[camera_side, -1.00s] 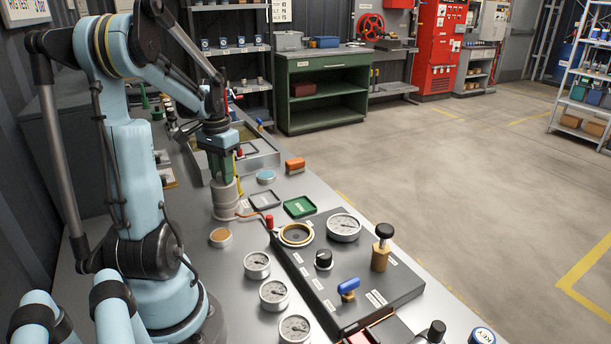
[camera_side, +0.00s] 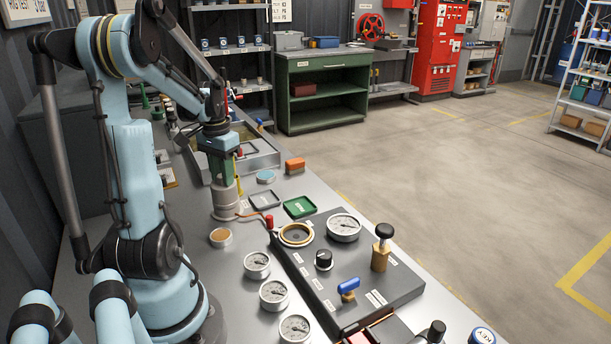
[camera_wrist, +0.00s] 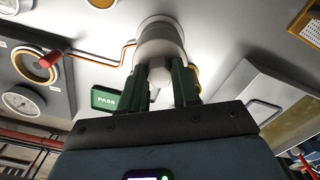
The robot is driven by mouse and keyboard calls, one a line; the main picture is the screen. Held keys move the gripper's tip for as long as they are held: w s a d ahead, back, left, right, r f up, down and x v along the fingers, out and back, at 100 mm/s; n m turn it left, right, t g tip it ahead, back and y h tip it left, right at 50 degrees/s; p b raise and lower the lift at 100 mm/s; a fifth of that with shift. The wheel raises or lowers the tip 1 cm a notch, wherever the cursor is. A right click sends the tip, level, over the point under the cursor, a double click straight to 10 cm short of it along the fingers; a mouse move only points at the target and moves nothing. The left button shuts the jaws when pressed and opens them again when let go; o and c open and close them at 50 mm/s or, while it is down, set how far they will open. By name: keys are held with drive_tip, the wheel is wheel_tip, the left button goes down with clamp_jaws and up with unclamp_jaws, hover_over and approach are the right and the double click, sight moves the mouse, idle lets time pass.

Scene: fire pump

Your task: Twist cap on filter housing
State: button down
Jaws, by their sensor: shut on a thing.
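The filter housing (camera_side: 226,208) is a grey upright cylinder on the bench, left of the panel in the side view. A paler cap (camera_side: 222,189) sits on top of it; I cannot tell how far it is threaded on. My gripper (camera_side: 223,178) points down over the cap. In the wrist view my gripper's green fingers (camera_wrist: 163,76) are shut on the cap's narrow grip part (camera_wrist: 160,73), one finger on each side. The wide pale body (camera_wrist: 160,40) lies beyond the fingertips. The seam between cap and housing is hard to make out.
A dark panel (camera_side: 375,285) with gauges, a knob and a blue-handled valve (camera_side: 348,286) stands at the right. A green PASS tray (camera_side: 299,207) and a grey tray (camera_side: 265,199) lie nearby. A copper-coloured tube runs from the housing area toward a red fitting (camera_side: 269,222).

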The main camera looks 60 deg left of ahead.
drive_tip(key=shift+f, duration=0.15)
idle(0.4)
drive_tip(key=m, duration=0.5)
drive_tip(key=m, duration=0.5)
idle(0.4)
drive_tip(key=shift+m, duration=0.3)
drive_tip(key=m, duration=0.5)
drive_tip(key=shift+d, duration=0.1)
